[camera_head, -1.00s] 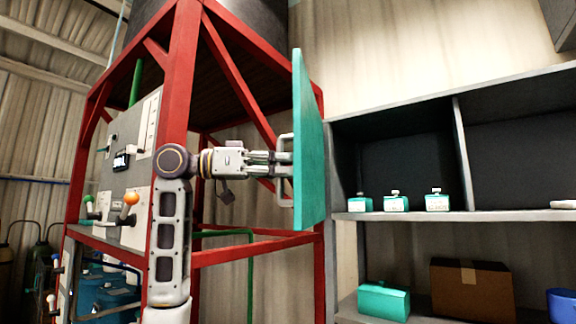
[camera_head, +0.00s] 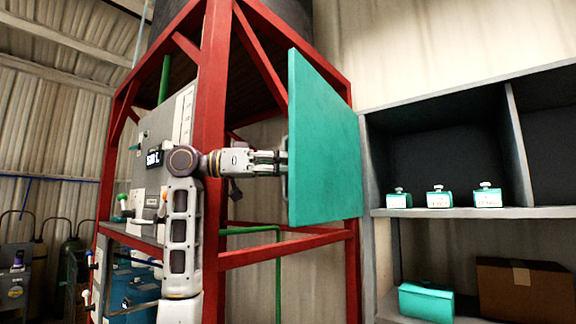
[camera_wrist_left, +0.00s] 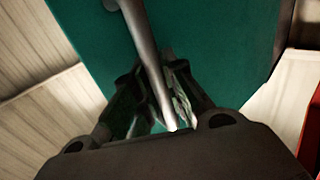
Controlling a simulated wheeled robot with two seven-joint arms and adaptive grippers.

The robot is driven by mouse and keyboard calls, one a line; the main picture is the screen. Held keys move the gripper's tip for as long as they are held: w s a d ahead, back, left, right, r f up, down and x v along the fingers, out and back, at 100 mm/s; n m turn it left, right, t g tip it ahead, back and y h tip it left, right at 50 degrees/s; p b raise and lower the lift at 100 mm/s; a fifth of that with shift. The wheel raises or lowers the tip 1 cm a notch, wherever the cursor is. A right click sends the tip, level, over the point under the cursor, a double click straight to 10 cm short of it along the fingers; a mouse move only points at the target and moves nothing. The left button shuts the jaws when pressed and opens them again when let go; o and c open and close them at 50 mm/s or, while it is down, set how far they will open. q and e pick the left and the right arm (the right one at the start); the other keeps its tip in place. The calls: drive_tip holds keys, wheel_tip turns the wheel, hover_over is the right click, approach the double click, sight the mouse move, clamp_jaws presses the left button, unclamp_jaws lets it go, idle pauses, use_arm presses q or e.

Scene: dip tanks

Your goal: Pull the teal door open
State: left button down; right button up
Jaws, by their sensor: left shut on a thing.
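The teal door (camera_head: 325,145) stands swung out from the red frame, its broad face partly turned toward the head camera. Its pale metal bar handle (camera_head: 285,188) is on the left side of the door, mostly hidden by my gripper. My left gripper (camera_head: 280,163) reaches the handle from the left and is shut on it. In the left wrist view the handle (camera_wrist_left: 146,50) runs between the two fingers (camera_wrist_left: 160,105), with the teal door (camera_wrist_left: 215,35) behind. My right gripper is not in view.
The red frame (camera_head: 215,110) stands close behind my left arm and beside the door. A grey shelf (camera_head: 455,212) with several small teal boxes is at the right. A teal box (camera_head: 426,302) and a cardboard box (camera_head: 524,290) sit on its lower level.

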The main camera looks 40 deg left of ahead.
use_arm(q)
drive_tip(key=c, duration=1.9)
unclamp_jaws()
drive_tip(key=o, duration=0.4)
drive_tip(key=shift+s, duration=0.2)
drive_tip(key=shift+o, duration=0.2)
drive_tip(key=shift+w, duration=0.1)
drive_tip(key=shift+a, duration=0.1)
drive_tip(key=v, duration=1.2)
